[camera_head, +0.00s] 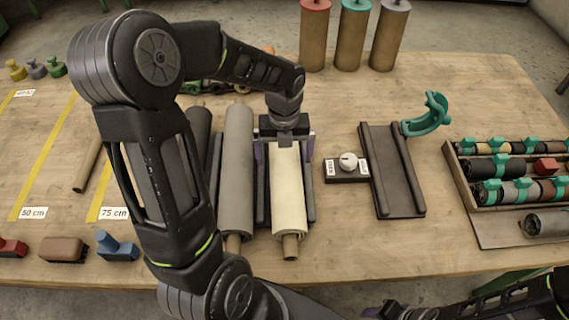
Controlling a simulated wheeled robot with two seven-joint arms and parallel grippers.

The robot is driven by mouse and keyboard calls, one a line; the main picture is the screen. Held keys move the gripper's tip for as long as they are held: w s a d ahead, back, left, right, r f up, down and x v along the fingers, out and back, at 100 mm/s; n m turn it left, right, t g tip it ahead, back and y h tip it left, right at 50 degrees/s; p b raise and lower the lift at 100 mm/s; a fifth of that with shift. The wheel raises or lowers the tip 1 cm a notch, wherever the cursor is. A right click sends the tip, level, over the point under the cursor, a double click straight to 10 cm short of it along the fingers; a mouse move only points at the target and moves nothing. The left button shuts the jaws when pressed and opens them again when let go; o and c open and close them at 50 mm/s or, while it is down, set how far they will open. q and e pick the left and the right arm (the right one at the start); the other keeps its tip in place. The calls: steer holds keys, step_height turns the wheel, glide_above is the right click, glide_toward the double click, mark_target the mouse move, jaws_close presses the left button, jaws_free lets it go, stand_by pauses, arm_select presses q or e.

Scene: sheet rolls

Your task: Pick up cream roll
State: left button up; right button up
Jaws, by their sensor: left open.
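The cream roll (288,195) lies lengthwise on the table in a dark cradle, with its brown core end (290,248) sticking out toward me. My left gripper (284,148) is over the far part of the cream roll, its fingers pointing down on either side of it. The left jaws are open; whether they touch the roll is hard to tell.
A grey-beige roll (237,170) lies close left of the cream roll, with darker rolls beyond it. An empty dark cradle (391,172) with a small knob box (347,168) is on the right. A wooden tray (453,190) holds several rolls at far right. Upright rolls (353,40) stand at the back.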

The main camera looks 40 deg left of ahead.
arm_select(q)
step_height(320, 180, down, 4)
steer(key=shift+r, duration=0.15)
steer(key=shift+c, duration=0.3)
steer(key=c, duration=2)
steer(key=shift+o, duration=0.2)
steer(key=shift+w+r, duration=0.2)
